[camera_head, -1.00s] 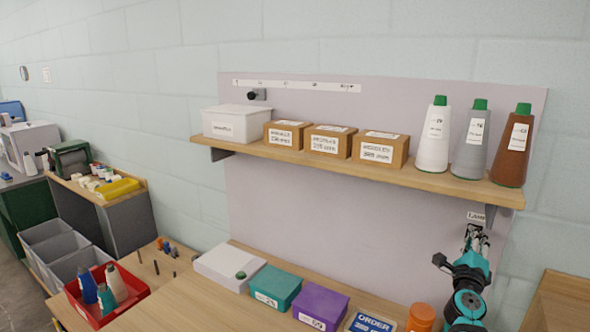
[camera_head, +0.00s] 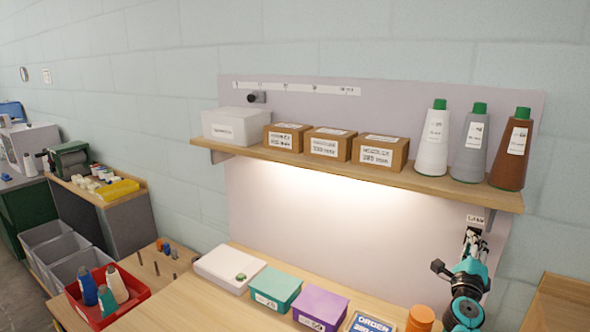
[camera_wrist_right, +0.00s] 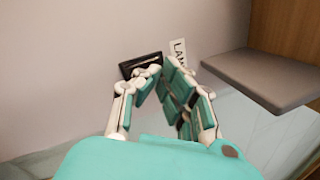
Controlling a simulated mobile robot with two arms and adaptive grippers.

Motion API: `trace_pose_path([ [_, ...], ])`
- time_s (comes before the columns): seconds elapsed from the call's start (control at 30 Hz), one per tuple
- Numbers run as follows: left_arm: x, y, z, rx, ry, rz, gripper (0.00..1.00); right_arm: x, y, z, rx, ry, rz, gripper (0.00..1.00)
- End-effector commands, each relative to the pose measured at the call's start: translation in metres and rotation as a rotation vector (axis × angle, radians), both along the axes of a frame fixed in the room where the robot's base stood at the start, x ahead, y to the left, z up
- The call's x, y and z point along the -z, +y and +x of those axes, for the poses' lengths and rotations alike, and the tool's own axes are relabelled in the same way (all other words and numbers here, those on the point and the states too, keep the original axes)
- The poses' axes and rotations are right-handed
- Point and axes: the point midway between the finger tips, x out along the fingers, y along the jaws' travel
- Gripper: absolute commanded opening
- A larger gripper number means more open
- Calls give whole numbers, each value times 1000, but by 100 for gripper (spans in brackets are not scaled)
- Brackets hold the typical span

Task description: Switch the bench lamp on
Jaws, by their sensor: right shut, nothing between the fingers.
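The bench lamp under the shelf is lit; its warm glow (camera_head: 330,190) spreads on the backboard below the shelf. A lamp label (camera_head: 475,219) is on the board under the shelf's right end, and it also shows in the right wrist view (camera_wrist_right: 178,52). A dark switch plate (camera_wrist_right: 140,65) sits beside the label, partly hidden behind my fingers. My right gripper (camera_head: 474,240) is shut and empty, its fingertips at the switch plate in the right wrist view (camera_wrist_right: 160,70). I cannot tell whether they touch it. My left gripper is not in view.
The wooden shelf (camera_head: 350,180) above holds a white box, several brown boxes and thread cones. On the bench (camera_head: 200,308) stand a teal box (camera_head: 276,288), a purple box (camera_head: 320,307) and an orange jar (camera_head: 420,318) near my right arm.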

Motion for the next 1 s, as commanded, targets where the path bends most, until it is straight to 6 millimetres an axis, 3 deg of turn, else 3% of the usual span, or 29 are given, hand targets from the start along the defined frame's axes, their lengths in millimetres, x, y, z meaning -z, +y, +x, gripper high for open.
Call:
trace_pose_path([
  [0.6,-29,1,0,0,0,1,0,-1,26,-42,0,1,0,0],
  [1.0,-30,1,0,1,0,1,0,-1,29,-47,0,0,0,0],
])
